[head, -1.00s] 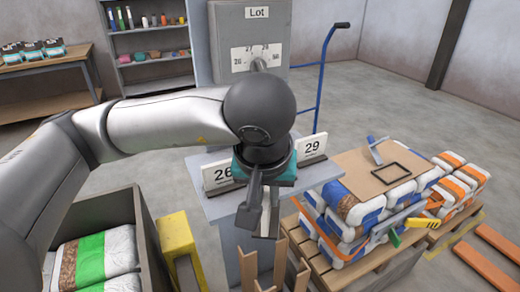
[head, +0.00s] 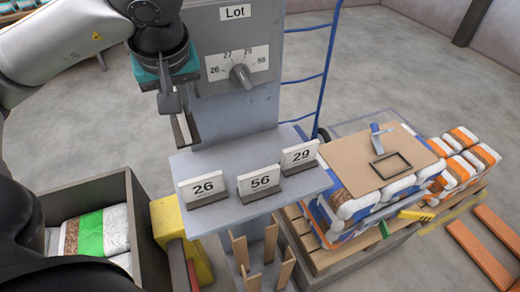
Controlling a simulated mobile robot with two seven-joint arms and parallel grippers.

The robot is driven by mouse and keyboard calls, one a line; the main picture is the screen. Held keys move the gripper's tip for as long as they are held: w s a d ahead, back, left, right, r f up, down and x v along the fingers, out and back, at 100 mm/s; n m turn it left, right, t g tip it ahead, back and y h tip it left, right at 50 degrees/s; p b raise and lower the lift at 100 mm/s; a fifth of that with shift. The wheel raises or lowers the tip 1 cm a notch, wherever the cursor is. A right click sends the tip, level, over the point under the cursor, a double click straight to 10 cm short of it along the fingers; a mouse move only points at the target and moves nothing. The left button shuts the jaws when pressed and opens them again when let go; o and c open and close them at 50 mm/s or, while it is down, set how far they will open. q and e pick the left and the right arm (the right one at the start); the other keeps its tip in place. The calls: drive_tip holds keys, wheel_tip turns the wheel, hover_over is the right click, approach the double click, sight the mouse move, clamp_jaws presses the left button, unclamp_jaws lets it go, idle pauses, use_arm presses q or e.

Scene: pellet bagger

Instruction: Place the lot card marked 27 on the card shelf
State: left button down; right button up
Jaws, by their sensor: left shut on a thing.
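My left gripper (head: 176,108) is shut on a thin lot card (head: 184,131). The card is nearly edge-on with a dark base, so its number cannot be read. The gripper holds it above the back left of the grey shelf (head: 228,157), beside the panel column. On the shelf stand three white cards in dark bases: 26 (head: 204,186) at left, 56 (head: 260,180) in the middle and 29 (head: 299,155) at right. The shelf's back left part is bare. My right gripper is not in view.
A grey panel marked Lot (head: 236,40) with a dial (head: 240,75) rises behind the shelf. Brown upright posts (head: 270,243) stand below its front. A bin (head: 120,192) with bags and a yellow block (head: 168,220) are left; a loaded pallet (head: 330,258) is right.

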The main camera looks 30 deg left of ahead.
use_arm(q)
drive_tip(key=shift+w+f+b, duration=0.2)
drive_tip(key=shift+w+f, duration=0.05)
drive_tip(key=shift+f, duration=0.3)
drive_tip(key=shift+w+f+b, duration=0.2)
drive_tip(key=shift+f, duration=0.3)
drive_tip(key=f, duration=0.3)
drive_tip(key=f+b, duration=0.1)
drive_tip(key=f, duration=0.3)
drive_tip(key=f+b, duration=0.1)
drive_tip(key=f, duration=0.3)
drive_tip(key=shift+s, duration=0.3)
drive_tip(key=w, duration=0.1)
drive_tip(key=w+d, duration=0.1)
drive_tip(key=w, duration=0.2)
drive_tip(key=shift+d+f, duration=0.35)
drive_tip(key=shift+d, duration=0.05)
drive_tip(key=shift+w+d, duration=0.4)
drive_tip(key=shift+w, duration=0.4)
drive_tip(key=shift+w+d, duration=0.4)
drive_tip(key=shift+w, duration=0.4)
drive_tip(key=shift+w+f, duration=0.15)
drive_tip(key=shift+f, duration=0.45)
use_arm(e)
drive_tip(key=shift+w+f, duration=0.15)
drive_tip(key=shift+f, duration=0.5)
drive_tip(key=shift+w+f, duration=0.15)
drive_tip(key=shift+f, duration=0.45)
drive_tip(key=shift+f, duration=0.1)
